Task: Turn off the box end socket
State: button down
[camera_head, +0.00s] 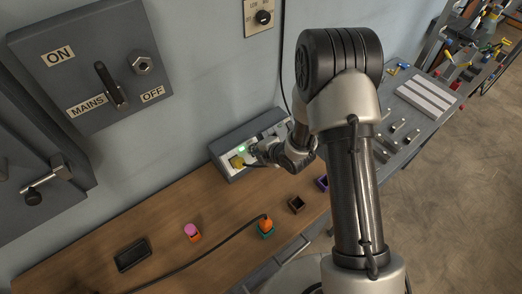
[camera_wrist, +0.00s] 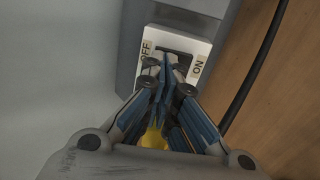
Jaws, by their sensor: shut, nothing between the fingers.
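A grey socket box (camera_head: 232,173) stands on the bench against the wall in the head view. Its near end has a white socket with a yellow plug (camera_head: 236,161) and a lit green patch (camera_head: 241,150). My gripper (camera_head: 254,149) is at this end of the box. In the wrist view a white switch plate (camera_wrist: 199,48) has OFF on its left and ON on its right. My shut, empty gripper (camera_wrist: 170,64) has its fingertips over the dark switch opening. The fingers cover much of the switch, so contact and its position cannot be told.
A MAINS lever panel (camera_head: 80,75) is on the wall at left. On the wooden bench are a black tray (camera_head: 132,255), a pink-topped item (camera_head: 191,231) and an orange item (camera_head: 266,224) with a cable. A black cable (camera_wrist: 256,72) runs beside the box.

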jog(key=shift+w+a+f, duration=0.15)
jog(key=shift+f, duration=0.05)
jog(key=shift+w+a+f+b, duration=0.15)
jog(key=shift+w+f+b, duration=0.1)
jog(key=shift+b, duration=0.55)
jog(key=shift+r, duration=0.15)
